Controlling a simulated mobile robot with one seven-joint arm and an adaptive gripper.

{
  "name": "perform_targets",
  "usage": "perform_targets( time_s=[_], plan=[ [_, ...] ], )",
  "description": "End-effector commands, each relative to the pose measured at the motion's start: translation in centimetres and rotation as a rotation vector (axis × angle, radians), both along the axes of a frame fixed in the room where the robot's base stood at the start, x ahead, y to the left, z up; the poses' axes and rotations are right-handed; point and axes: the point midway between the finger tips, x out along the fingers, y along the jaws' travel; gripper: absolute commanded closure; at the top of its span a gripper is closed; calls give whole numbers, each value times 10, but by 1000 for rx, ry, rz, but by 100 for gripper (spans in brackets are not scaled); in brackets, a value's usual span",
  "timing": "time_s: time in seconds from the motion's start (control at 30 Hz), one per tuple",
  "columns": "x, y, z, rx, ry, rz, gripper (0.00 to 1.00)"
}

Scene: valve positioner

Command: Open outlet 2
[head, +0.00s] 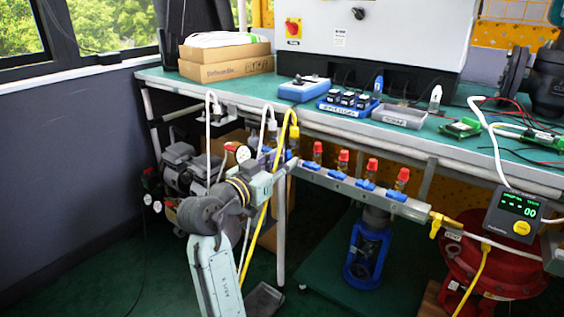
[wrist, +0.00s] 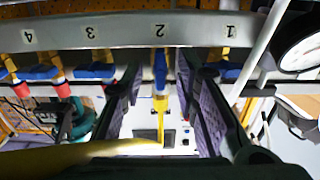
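The grey manifold bar runs under the bench in the head view (head: 350,187) and across the top of the wrist view (wrist: 195,31), where labels 4, 3, 2 and 1 show. Outlet 2's blue valve handle (wrist: 160,70) is below label 2, with a yellow hose (wrist: 160,104). This handle looks narrow and in line with the hose, while the neighbouring blue handles (wrist: 97,71) lie crosswise. My gripper (wrist: 159,75) is open, one finger on each side of this handle. I cannot tell whether either finger touches it. In the head view my arm partly hides this end.
A round gauge (wrist: 302,48) is close at the right of the wrist view. Red-capped outlets (head: 343,160) continue along the bar. The bench top (head: 450,150) overhangs above. White and yellow hoses hang near my arm. A red actuator (head: 490,270) stands at right.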

Motion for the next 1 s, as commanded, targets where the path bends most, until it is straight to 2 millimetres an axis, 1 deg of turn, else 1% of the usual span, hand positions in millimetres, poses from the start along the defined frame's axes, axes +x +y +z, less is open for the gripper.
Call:
perform_targets(
  time_s=[0.17, 0.4, 0.6, 0.7, 0.8, 1.0],
  plan=[
    [-14, 12, 0, -1, 0, 4, 72],
    [-55, 42, 0, -1, -1, 5, 72],
    [-83, 62, 0, 1, -1, 3, 72],
    [-91, 68, 0, -1, -1, 3, 72],
    [-96, 70, 0, 0, 0, 1, 72],
    [-97, 70, 0, 0, 0, 0, 72]
  ],
)
